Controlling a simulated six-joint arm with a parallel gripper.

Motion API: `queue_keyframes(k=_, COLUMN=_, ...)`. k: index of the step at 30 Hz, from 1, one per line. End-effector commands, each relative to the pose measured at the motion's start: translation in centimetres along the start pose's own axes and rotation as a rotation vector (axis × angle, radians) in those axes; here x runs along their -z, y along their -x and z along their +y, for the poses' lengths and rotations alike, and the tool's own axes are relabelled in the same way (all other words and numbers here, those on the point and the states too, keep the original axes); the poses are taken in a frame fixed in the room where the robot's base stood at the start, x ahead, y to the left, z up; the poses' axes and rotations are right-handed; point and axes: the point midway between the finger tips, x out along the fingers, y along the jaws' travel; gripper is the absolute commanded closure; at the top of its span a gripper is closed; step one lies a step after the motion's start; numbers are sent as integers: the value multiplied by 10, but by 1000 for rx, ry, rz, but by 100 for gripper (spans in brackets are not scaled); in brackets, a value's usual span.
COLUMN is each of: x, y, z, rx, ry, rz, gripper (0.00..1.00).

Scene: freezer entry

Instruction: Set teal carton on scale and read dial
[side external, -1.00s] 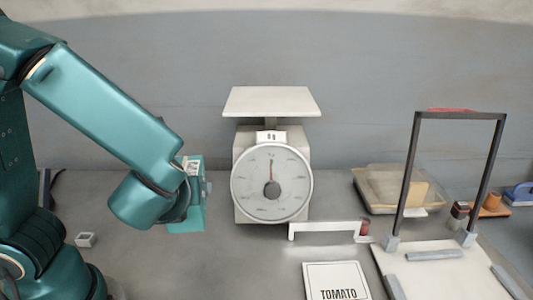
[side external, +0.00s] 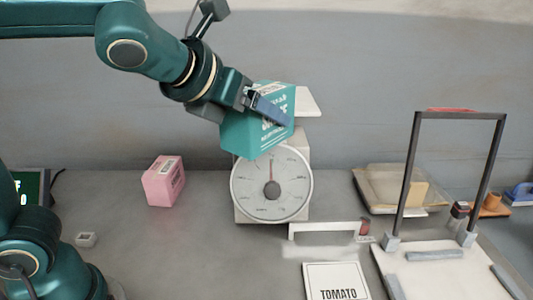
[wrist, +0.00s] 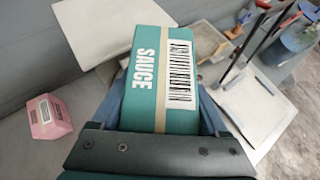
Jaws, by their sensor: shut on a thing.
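The teal carton (side external: 256,128) is tilted in my gripper (side external: 268,108), in front of the scale's platform and partly covering the top of the dial in the side view. In the wrist view the carton (wrist: 160,75) shows the word SAUCE and a barcode, with the jaws (wrist: 162,118) closed on its sides. The scale (side external: 302,140) is white with a flat top platform (side external: 307,103), partly hidden behind the carton. Its round dial (side external: 271,188) has the needle pointing straight up. I cannot tell whether the carton touches the platform.
A pink carton (side external: 164,182) stands on the counter left of the scale. Right of it are a low white bracket (side external: 325,229), a TOMATO card (side external: 337,282), a tray with a clear cover (side external: 400,190) and a dark frame (side external: 408,165) on a white board.

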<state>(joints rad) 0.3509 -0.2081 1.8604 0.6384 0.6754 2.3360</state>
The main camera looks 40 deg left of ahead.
Motion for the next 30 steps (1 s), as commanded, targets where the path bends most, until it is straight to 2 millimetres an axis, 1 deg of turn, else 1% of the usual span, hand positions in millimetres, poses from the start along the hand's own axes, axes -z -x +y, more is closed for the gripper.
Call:
queue_keyframes(k=1, x=-14, y=-2, z=0, rx=-9, ry=10, rz=-6, gripper=100)
queue_keyframes(k=6, x=-48, y=-10, z=2, rx=-39, ry=28, rz=-5, gripper=100)
queue_keyframes(k=15, x=-99, y=-29, z=13, rx=-84, ry=57, rz=-2, gripper=100)
queue_keyframes(k=20, x=-121, y=-43, z=24, rx=-110, ry=73, rz=-3, gripper=100)
queue_keyframes(k=23, x=-132, y=-53, z=35, rx=-128, ry=85, rz=-1, gripper=100)
queue_keyframes(k=27, x=-143, y=-69, z=53, rx=-154, ry=102, rz=-1, gripper=100)
queue_keyframes(k=30, x=-147, y=-81, z=69, rx=-177, ry=118, rz=-1, gripper=100)
